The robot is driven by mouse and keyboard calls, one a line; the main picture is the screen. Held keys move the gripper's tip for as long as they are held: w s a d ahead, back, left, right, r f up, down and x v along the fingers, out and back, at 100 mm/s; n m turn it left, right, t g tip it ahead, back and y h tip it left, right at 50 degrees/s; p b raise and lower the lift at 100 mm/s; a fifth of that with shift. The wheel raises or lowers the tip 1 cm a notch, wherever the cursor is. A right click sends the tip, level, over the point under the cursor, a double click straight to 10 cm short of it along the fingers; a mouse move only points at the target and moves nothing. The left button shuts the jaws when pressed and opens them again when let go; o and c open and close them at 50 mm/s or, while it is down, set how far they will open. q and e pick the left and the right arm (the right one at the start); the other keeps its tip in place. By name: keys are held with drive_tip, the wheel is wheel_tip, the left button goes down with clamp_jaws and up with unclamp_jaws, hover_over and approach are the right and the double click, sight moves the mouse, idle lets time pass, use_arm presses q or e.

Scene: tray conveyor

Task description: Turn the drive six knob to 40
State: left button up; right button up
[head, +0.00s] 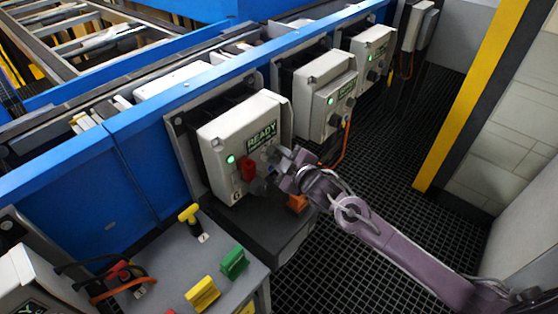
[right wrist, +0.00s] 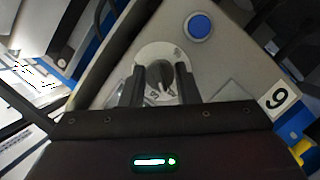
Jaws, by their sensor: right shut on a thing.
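The drive six box (head: 215,140) is a pale grey case on the blue conveyor side, with a lit green READY display (head: 261,135) and a green lamp (head: 230,159). Its number label (head: 236,197) also shows, rotated, in the right wrist view (right wrist: 279,98). My right gripper (head: 266,168) is at the box front. In the right wrist view, its two dark fingers stand either side of the dark knob (right wrist: 161,80), shut on it. The round dial plate (right wrist: 152,52) is partly hidden by the fingers, and the knob's setting is not readable. My left gripper is not in view.
A blue button (right wrist: 199,26) sits beside the dial. More drive boxes (head: 326,90) stand along the blue rail (head: 140,120). A grey stand holds a yellow T-handle (head: 188,213), a green block (head: 234,262) and a yellow block (head: 202,292). The dark grated floor (head: 380,170) is open at right.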

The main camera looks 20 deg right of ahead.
drive_tip(key=shift+f+n+t+b, duration=0.15)
drive_tip(key=shift+n+t+b, duration=0.35)
drive_tip(key=shift+n, duration=0.4)
drive_tip(key=o, duration=1)
drive_tip(key=shift+c, duration=0.2)
drive_tip(key=v, duration=0.8)
drive_tip(key=shift+a+b, duration=0.15)
drive_tip(key=shift+b, duration=0.2)
drive_tip(key=shift+h, duration=0.3)
